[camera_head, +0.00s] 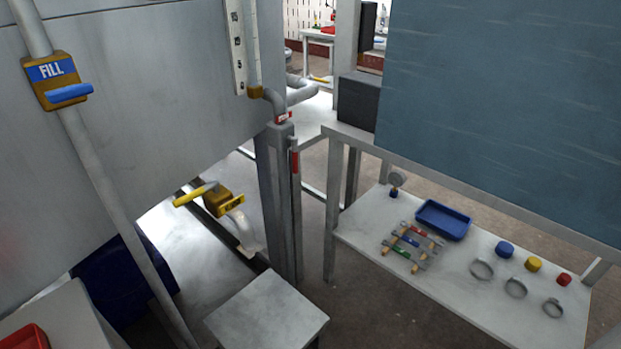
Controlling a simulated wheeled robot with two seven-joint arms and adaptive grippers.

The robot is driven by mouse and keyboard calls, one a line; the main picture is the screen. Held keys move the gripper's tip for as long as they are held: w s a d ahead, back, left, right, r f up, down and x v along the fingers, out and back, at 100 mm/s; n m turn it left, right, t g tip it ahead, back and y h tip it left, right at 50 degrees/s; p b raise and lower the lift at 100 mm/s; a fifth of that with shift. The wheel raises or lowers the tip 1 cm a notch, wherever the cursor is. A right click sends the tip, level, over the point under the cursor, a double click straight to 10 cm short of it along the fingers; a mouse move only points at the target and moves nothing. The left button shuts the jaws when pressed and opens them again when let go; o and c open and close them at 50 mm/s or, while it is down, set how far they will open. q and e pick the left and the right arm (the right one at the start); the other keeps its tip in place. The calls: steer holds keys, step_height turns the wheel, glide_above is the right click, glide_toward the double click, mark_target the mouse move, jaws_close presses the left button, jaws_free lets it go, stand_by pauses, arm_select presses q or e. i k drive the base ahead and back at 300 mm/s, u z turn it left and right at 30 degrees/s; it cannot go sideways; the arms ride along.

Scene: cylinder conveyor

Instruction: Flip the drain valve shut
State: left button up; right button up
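The drain valve (218,203) sits low beneath the large grey tank (150,90), left of the grey post. It has a brown-gold body, and a yellow label with lettering too small to read faces right. Its yellow lever handle (193,195) sticks out to the left of the body. A pale outlet pipe (243,230) bends down from its right side. The fill valve (57,80), with a blue "FILL" label and blue lever, is on a pipe at upper left. Neither of my grippers is in view.
A grey post (280,200) stands just right of the valve. A small grey stand top (268,312) is below it. A dark blue drum (125,285) is at lower left. A workbench shelf (455,285) holds wrenches, a blue tray, clamps and coloured caps at right.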

mark_target(294, 141)
steer(key=k, duration=0.15)
steer(key=z, duration=0.8)
steer(key=i, duration=0.7)
steer(key=u, duration=1.25)
